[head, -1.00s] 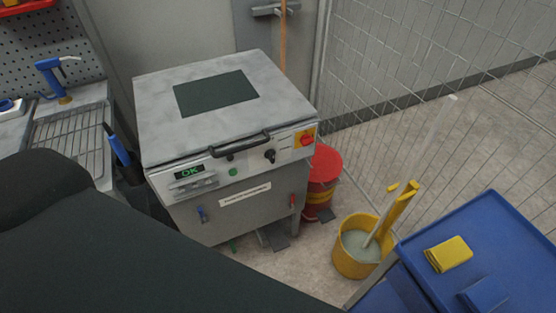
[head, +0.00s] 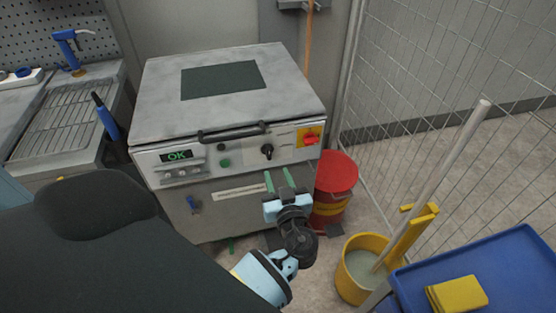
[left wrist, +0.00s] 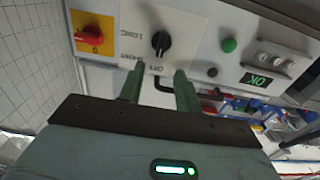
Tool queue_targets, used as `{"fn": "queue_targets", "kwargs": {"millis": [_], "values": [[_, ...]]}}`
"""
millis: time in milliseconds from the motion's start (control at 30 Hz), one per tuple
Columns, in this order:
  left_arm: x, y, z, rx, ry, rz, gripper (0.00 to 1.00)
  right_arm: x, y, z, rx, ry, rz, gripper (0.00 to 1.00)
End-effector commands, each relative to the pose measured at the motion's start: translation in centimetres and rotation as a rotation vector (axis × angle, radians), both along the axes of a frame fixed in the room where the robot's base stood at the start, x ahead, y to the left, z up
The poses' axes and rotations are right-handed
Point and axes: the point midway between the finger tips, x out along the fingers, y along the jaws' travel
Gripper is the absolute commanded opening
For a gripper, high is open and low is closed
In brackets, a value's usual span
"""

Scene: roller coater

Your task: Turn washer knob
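The washer (head: 220,120) is a grey box machine with a front control panel. Its black washer knob (head: 267,151) sits on the panel between a green button (head: 225,163) and a red rotary switch on a yellow plate (head: 310,138). In the left wrist view the knob (left wrist: 160,42) lies just beyond the fingertips, roughly centred between them, with its pointer upright. My left gripper (head: 278,172) is open and empty, with green fingers pointing at the panel just below the knob. A gap shows between the fingers (left wrist: 160,71). I see no contact. My right gripper is not in view.
A black lid handle (head: 234,132) juts out above the panel, and a display (head: 176,156) reads OK. To the right stand a red bin (head: 337,175), a yellow mop bucket (head: 352,290) and a blue cart (head: 500,260). A wire fence lies behind them.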

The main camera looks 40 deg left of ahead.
Motion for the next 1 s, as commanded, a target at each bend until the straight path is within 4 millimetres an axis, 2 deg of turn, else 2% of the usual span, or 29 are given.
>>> {"fn": "queue_targets", "kwargs": {"millis": [267, 700, 1000], "values": [[0.6, 0.6, 0.3, 0.003, -0.008, 0.002, 0.34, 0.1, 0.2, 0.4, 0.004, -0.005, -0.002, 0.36], [4.4, 5.1, 0.3, 0.003, -0.005, 0.001, 0.34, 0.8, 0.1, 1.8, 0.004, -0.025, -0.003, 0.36], [5.1, 6.0, 0.1, 0.001, -0.003, 0.000, 0.34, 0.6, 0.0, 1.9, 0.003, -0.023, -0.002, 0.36]]}}
